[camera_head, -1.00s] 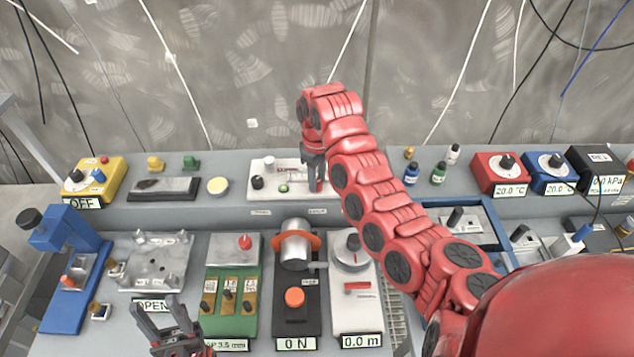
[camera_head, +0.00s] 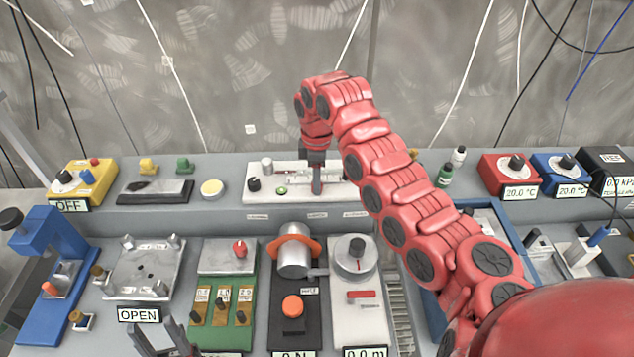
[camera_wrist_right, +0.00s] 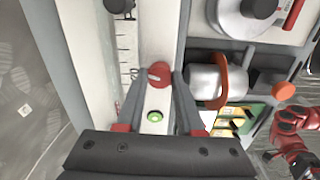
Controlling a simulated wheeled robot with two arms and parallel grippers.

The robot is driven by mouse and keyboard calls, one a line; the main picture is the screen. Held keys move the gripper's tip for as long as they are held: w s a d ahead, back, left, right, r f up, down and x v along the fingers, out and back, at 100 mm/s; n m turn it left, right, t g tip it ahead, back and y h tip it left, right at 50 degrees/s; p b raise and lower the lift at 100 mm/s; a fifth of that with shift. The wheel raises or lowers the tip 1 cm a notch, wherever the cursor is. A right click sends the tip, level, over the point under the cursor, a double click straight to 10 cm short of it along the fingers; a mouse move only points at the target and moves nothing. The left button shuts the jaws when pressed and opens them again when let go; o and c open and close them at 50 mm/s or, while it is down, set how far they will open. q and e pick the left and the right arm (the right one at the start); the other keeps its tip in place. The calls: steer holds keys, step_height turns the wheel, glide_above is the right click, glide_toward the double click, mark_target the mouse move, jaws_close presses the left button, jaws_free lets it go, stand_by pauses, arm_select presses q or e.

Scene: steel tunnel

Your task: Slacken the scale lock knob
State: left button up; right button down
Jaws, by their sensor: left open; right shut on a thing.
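The white scale device (camera_head: 345,193) stands on the back ledge, with a ruled scale strip (camera_wrist_right: 127,48) showing in the right wrist view. A round red knob (camera_wrist_right: 158,72) with a pale mark sits beside the strip; I take it for the lock knob. My right gripper (camera_head: 316,190) reaches down onto this device. In the right wrist view its two fingers are shut on the red knob from both sides. In the head view the knob is hidden by the gripper. My left gripper (camera_head: 153,330) is open and empty at the bottom edge, in front of the OPEN plate.
A green level bubble (camera_wrist_right: 154,116) and a dark knob (camera_head: 254,184) sit on the same device. In front stand a silver cylinder with an orange collar (camera_head: 294,255) and a white dial unit (camera_head: 352,285). A yellow box (camera_head: 84,184) is at the far left.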

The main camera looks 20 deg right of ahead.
stand_by(0.3)
steer(key=c, duration=0.5)
jaws_free()
steer(key=shift+c, duration=0.2)
steer(key=shift+r, duration=0.1)
step_height(320, 180, up, 17)
steer(key=p, duration=0.6)
steer(key=shift+r, duration=0.15)
